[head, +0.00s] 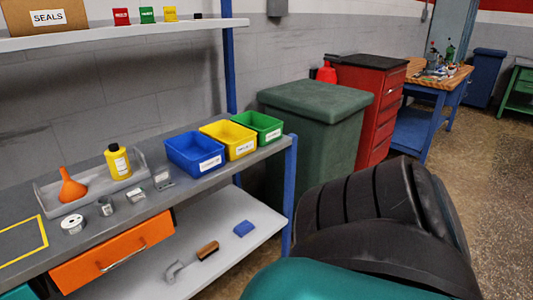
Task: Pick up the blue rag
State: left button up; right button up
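A small blue folded piece, which looks like the blue rag (243,228), lies on the pale lower shelf (225,258) of the workbench in the head view. It is near the shelf's right part, to the right of a brown-backed brush (207,250). Neither my left nor my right gripper is in view. Nothing is seen touching the rag.
The bench top (150,212) above overhangs the shelf, with an orange drawer (112,255) below it. A blue post (290,190) stands at the shelf's right. A grey curved tool (174,271) lies left of the brush. A green bin (318,130) stands behind.

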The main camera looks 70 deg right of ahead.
aim_at(242, 229)
jog(key=z, duration=2)
jog(key=i+l+u, duration=0.15)
jog(key=i+u, duration=0.15)
jog(key=u, duration=0.2)
jog(key=i+l+u, duration=0.25)
jog(key=u, duration=0.25)
jog(key=i+l, duration=0.2)
jog(key=l, duration=0.15)
jog(key=i+l+u, duration=0.1)
jog(key=l, duration=0.25)
jog(key=i+l, duration=0.3)
jog(key=i+l+u, duration=0.1)
jog(key=l, duration=0.35)
jog(key=i, duration=0.05)
